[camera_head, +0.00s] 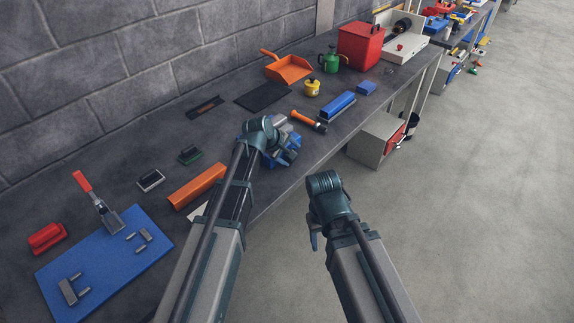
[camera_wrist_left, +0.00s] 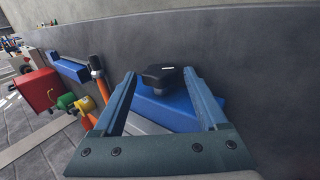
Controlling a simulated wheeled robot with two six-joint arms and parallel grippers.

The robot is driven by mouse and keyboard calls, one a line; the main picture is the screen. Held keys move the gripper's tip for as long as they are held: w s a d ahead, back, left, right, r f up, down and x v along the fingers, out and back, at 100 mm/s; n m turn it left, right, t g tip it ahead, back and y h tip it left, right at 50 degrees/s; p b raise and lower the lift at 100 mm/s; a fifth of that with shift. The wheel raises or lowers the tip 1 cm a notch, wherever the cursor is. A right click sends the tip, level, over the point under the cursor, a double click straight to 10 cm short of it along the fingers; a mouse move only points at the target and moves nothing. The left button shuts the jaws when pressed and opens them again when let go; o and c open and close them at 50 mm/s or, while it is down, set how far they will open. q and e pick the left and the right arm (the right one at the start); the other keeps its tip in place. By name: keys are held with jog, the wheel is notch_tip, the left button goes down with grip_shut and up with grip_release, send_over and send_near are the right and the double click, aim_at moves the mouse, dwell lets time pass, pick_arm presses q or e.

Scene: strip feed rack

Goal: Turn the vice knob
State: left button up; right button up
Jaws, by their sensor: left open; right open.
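The vice is blue and grey and stands at the front edge of the bench. In the head view its blue body (camera_head: 287,161) is partly hidden by my left wrist and gripper (camera_head: 284,145). In the left wrist view the black vice knob (camera_wrist_left: 163,74) shows above the blue vice body (camera_wrist_left: 175,108). The fingers of my left gripper (camera_wrist_left: 160,84) are open, and the knob appears between their tips. I cannot tell whether they touch it. My right gripper (camera_head: 314,238) is open and empty over the floor, away from the bench, partly hidden by its own wrist.
An orange-handled hammer (camera_head: 308,122) and a long blue block (camera_head: 337,106) lie right of the vice. An orange bar (camera_head: 197,186) lies to its left. A blue board (camera_head: 100,268) with a red-handled clamp is further left.

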pick_arm(q)
jog(key=g+p, duration=0.1)
jog(key=w+r+g+y+p, duration=0.1)
jog(key=p, duration=0.1)
jog(key=shift+w+d, duration=0.1)
jog(key=shift+d, duration=0.15)
jog(key=shift+w+g+y+p, duration=0.15)
jog(key=shift+g+y+p, duration=0.35)
jog(key=shift+g+y, duration=0.15)
jog(key=shift+w+d+f+g+y+p, duration=0.1)
jog(key=shift+w+d+g+y+p, duration=0.1)
jog(key=shift+g+y, duration=0.25)
jog(key=shift+w+d+f+g+y+p, duration=0.15)
jog(key=shift+g+y, duration=0.15)
jog(key=shift+g, duration=0.2)
notch_tip(320, 180, up, 15)
jog(key=s+p, duration=0.1)
jog(key=p, duration=1.3)
jog(key=s+f+m+b, duration=0.2)
jog(key=s+m, duration=0.5)
jog(key=s, duration=0.8)
jog(key=s+a+f+m+y+b, duration=0.1)
jog(key=s+f+m+b, duration=0.2)
jog(key=s+m, duration=0.4)
jog(key=shift+s+a+f+g+y+b, duration=0.35)
jog(key=shift+s+f, duration=0.25)
jog(key=shift+s, duration=3.4)
jog(key=shift+d+m, duration=0.2)
jog(key=shift+m, duration=0.1)
